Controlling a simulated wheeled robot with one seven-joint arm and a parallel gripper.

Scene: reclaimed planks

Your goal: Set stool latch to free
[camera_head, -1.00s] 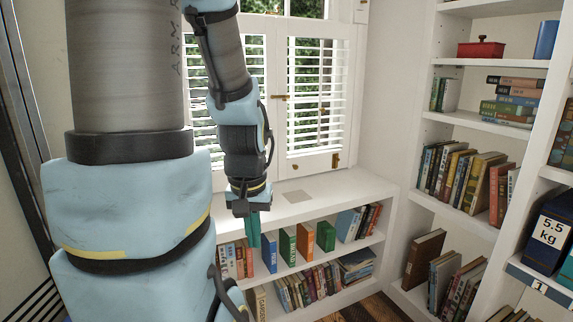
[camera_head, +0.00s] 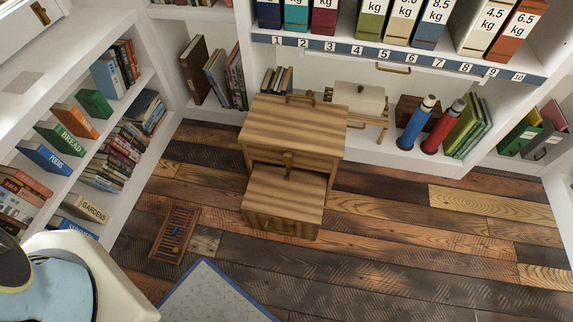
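A striped wooden step stool (camera_head: 256,138) stands on the plank floor near the middle of the view. It has a tall upper part and a lower step or drawer (camera_head: 281,208) in front. A small brass fitting (camera_head: 288,160), perhaps the latch, sits where the two parts meet; its setting is too small to read. My gripper is out of view; only a piece of my own body shows at the lower left, well apart from the stool.
A wooden abacus-like frame (camera_head: 175,234) lies on the floor left of the stool. A pale blue rug (camera_head: 212,295) lies in front. A numbered shelf (camera_head: 400,57) runs behind, with blue (camera_head: 416,122) and red (camera_head: 443,127) bottles below it. Floor to the right is clear.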

